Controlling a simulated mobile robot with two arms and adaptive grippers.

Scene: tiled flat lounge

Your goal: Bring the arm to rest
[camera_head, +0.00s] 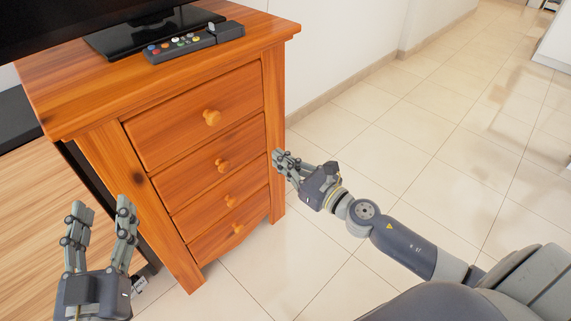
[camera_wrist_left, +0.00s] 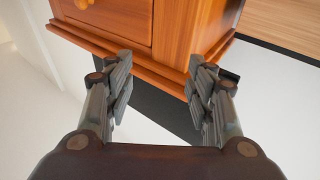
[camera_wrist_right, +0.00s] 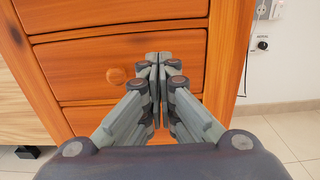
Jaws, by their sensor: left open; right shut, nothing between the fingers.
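My right gripper (camera_head: 287,163) is shut and empty in the head view, just right of the front of the wooden drawer cabinet (camera_head: 190,125). In the right wrist view its fingertips (camera_wrist_right: 158,62) meet in front of the drawer fronts, with a round knob (camera_wrist_right: 117,75) to their left. I cannot tell whether they touch the wood. My left gripper (camera_head: 98,215) is open and empty at the lower left of the head view. In the left wrist view its fingers (camera_wrist_left: 160,75) stand apart, with the cabinet's wooden edge (camera_wrist_left: 150,60) beyond them.
A remote control (camera_head: 180,47) and a black screen stand (camera_head: 135,35) are on the cabinet top. The tiled floor (camera_head: 430,130) to the right is clear. A socket with a plug (camera_wrist_right: 262,45) is on the white wall. A wooden surface (camera_head: 70,220) lies left of the cabinet.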

